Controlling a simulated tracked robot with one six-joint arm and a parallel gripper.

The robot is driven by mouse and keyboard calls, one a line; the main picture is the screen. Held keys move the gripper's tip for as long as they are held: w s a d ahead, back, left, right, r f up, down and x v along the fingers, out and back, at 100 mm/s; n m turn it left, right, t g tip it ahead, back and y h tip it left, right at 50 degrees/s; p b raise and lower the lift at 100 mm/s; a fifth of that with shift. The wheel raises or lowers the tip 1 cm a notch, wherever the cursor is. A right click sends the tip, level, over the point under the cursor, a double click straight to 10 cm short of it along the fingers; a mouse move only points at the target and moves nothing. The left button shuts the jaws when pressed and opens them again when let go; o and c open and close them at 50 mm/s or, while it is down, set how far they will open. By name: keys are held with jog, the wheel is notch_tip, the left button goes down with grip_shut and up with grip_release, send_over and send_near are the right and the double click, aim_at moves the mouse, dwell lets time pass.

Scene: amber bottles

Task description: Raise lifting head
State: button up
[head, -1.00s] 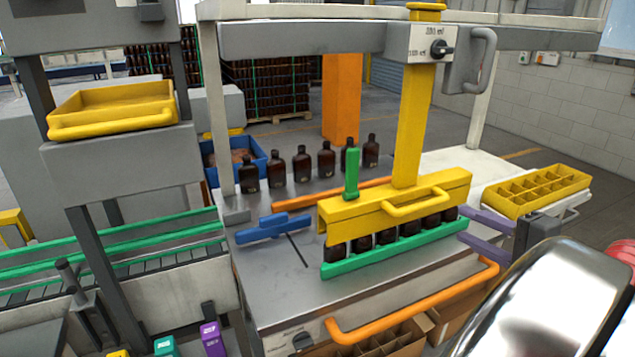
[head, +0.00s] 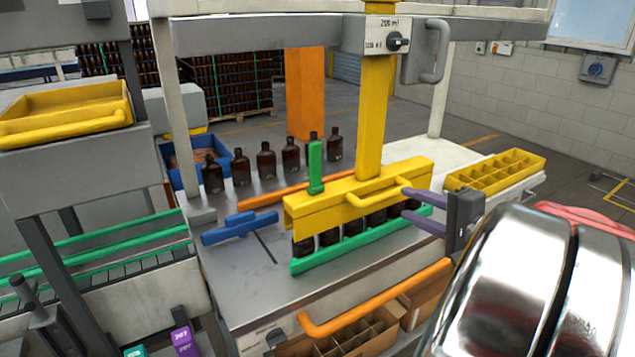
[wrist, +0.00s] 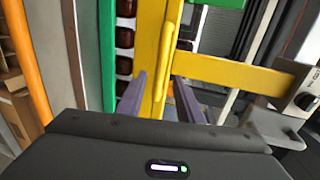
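The yellow lifting head (head: 330,200) sits low over a row of amber bottles (head: 345,229) on the steel table. It hangs from a yellow column (head: 374,115) and has a yellow bar handle (head: 372,200) on its front. My gripper (head: 411,210), with purple fingers, is at the right end of this handle. In the wrist view my gripper (wrist: 160,92) has its fingers apart, one on each side of the yellow handle (wrist: 163,70). I see gaps between fingers and handle. A green upright lever (head: 316,168) stands on the head's left part.
A green rail (head: 350,245) runs before the bottles and an orange rail (head: 375,297) along the table front. A second row of bottles (head: 265,160) stands behind. A yellow divided crate (head: 495,172) lies right. A selector box (head: 391,36) is on the top beam.

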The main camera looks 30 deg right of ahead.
aim_at(391, 197)
jog(key=x, duration=0.8)
jog(key=shift+w, duration=0.2)
jog(key=shift+c, duration=0.2)
grip_shut()
jog(key=shift+a+f, duration=0.1)
dwell(0.4)
